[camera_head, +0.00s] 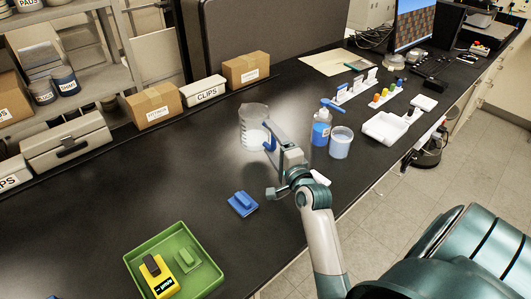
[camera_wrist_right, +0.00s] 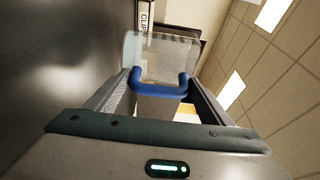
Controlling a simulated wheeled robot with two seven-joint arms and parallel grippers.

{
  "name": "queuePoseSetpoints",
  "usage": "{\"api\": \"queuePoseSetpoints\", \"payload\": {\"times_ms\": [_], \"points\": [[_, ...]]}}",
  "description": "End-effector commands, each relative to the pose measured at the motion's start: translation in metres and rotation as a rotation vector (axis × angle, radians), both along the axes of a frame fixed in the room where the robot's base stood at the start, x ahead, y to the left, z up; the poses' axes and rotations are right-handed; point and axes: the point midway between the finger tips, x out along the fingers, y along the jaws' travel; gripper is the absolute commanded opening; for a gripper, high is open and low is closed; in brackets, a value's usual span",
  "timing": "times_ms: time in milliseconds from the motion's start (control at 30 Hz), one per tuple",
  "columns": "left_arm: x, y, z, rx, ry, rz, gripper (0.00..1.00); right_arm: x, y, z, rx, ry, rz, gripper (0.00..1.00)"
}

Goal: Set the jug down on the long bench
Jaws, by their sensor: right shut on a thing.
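The clear jug (camera_head: 252,118) has white contents low inside and a blue handle. It is upright over the middle of the long black bench (camera_head: 90,220). I cannot tell whether its base touches the bench top. My right gripper (camera_head: 272,140) is shut on the jug's handle, from the near right side. In the right wrist view the jug (camera_wrist_right: 165,55) is ahead of the right gripper (camera_wrist_right: 158,95), with the blue handle (camera_wrist_right: 160,92) between the fingers. My left gripper is not in view.
A blue-capped bottle (camera_head: 321,128) and a cup (camera_head: 340,142) stand right of the jug. A blue block (camera_head: 242,203) lies nearer. A green tray (camera_head: 137,258) holds a yellow device. Boxes (camera_head: 154,106) line the back edge. The bench left of the jug is clear.

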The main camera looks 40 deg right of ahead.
Motion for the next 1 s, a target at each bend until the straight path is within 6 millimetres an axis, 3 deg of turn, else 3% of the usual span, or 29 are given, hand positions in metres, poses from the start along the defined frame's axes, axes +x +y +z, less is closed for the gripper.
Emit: {"api": "queuePoseSetpoints", "payload": {"times_ms": [200, 600, 1000], "points": [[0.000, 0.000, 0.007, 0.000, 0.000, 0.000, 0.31, 0.005, 0.019, -0.010, -0.001, -0.003, 0.000, 0.39], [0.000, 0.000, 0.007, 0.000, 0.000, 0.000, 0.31, 0.006, 0.020, -0.014, -0.001, -0.001, 0.000, 0.39], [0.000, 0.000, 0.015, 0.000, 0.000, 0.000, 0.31, 0.005, 0.020, -0.052, -0.001, -0.001, 0.000, 0.39]]}}
